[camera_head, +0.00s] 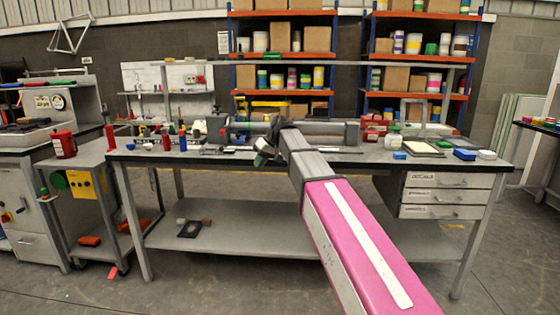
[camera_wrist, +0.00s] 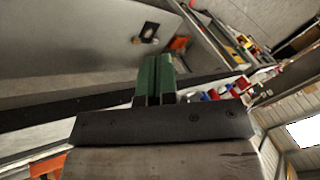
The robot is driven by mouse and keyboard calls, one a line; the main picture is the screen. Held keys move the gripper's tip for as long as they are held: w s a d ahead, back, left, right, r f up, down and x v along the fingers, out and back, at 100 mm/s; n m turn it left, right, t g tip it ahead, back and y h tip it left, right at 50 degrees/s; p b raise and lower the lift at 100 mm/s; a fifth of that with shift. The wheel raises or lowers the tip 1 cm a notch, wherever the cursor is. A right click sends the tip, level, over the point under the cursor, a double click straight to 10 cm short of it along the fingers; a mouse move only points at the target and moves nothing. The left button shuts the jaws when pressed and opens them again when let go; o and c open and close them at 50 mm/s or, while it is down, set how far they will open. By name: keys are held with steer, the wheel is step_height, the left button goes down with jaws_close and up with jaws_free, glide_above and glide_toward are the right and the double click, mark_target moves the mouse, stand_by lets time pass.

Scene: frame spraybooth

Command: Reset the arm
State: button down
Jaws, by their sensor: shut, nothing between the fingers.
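My arm reaches up from the lower right in the head view, with its pink and white link in front of the workbench (camera_head: 230,156). My gripper (camera_head: 262,158) is at the front edge of the bench top, near the middle. In the wrist view my gripper (camera_wrist: 155,80) shows two green fingers pressed side by side. They are shut with nothing between them. The dark bench edge and the grey lower shelf (camera_wrist: 75,45) lie beyond the fingers in that view. Part of the bench top is hidden behind my arm.
Bottles and small tools stand on the left of the bench. A tray (camera_head: 422,148) and blue boxes (camera_head: 465,154) lie on the right, above a drawer unit (camera_head: 445,195). A red can (camera_head: 63,145) stands on a side cart. Shelves (camera_head: 285,80) stand behind. Floor in front is clear.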

steer(key=s+d+f+m+h, duration=0.2)
steer(key=s+d+f, duration=0.4)
steer(key=f, duration=0.5)
steer(key=s+d+f+m+h, duration=0.1)
steer(key=s+d+f+m, duration=0.15)
steer(key=d+f, duration=0.75)
steer(key=s+d+f+m+h, duration=0.2)
steer(key=s+d+f+h, duration=0.1)
steer(key=s+d+f, duration=0.8)
steer(key=s+f, duration=0.3)
steer(key=s, duration=0.1)
steer(key=shift+s+m, duration=0.35)
steer(key=shift+d+f, duration=0.1)
